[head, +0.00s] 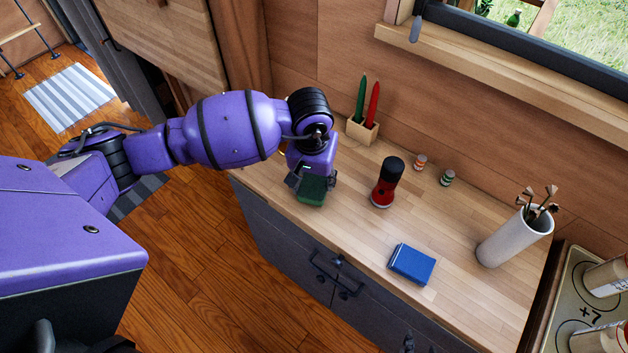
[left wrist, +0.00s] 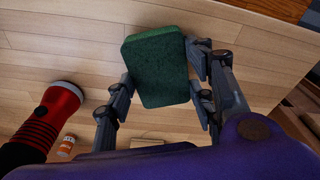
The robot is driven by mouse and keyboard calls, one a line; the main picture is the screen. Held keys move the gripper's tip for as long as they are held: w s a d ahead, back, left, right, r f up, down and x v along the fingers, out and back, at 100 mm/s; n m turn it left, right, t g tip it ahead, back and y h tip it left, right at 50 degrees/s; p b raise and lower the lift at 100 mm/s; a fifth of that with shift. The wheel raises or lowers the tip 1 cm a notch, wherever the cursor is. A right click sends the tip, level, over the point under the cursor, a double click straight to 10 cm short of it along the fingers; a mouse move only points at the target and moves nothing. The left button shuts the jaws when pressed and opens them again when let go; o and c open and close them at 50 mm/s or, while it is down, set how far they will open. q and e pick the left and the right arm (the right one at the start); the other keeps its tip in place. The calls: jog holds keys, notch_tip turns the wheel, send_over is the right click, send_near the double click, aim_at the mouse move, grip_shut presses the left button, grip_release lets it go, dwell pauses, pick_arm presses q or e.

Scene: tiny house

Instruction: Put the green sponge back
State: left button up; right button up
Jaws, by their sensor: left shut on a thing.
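The green sponge (head: 312,190) is at the left end of the wooden counter in the head view. My left gripper (head: 310,180) is shut on it, with the fingers on two opposite sides. In the left wrist view the green sponge (left wrist: 157,68) sits between the fingertips of the left gripper (left wrist: 160,80), its broad face showing. I cannot tell whether the sponge touches the counter or is held just above it. My right gripper is not in view.
On the counter (head: 340,220) are a red and black flashlight (head: 386,183), a blue box or book (head: 412,264), a wooden holder (head: 362,131) with green and red candles, two small striped items (head: 420,162), and a white vase (head: 515,238). The counter between sponge and blue item is clear.

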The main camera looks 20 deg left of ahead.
aim_at(313, 188)
pick_arm(q)
jog(key=shift+f, duration=0.6)
jog(key=shift+f, duration=0.2)
jog(key=o, duration=1)
jog(key=shift+r, duration=0.1)
jog(key=shift+r, duration=0.3)
notch_tip(313, 188, up, 12)
jog(key=s, duration=0.1)
jog(key=shift+s+f, duration=0.2)
jog(key=shift+s, duration=0.05)
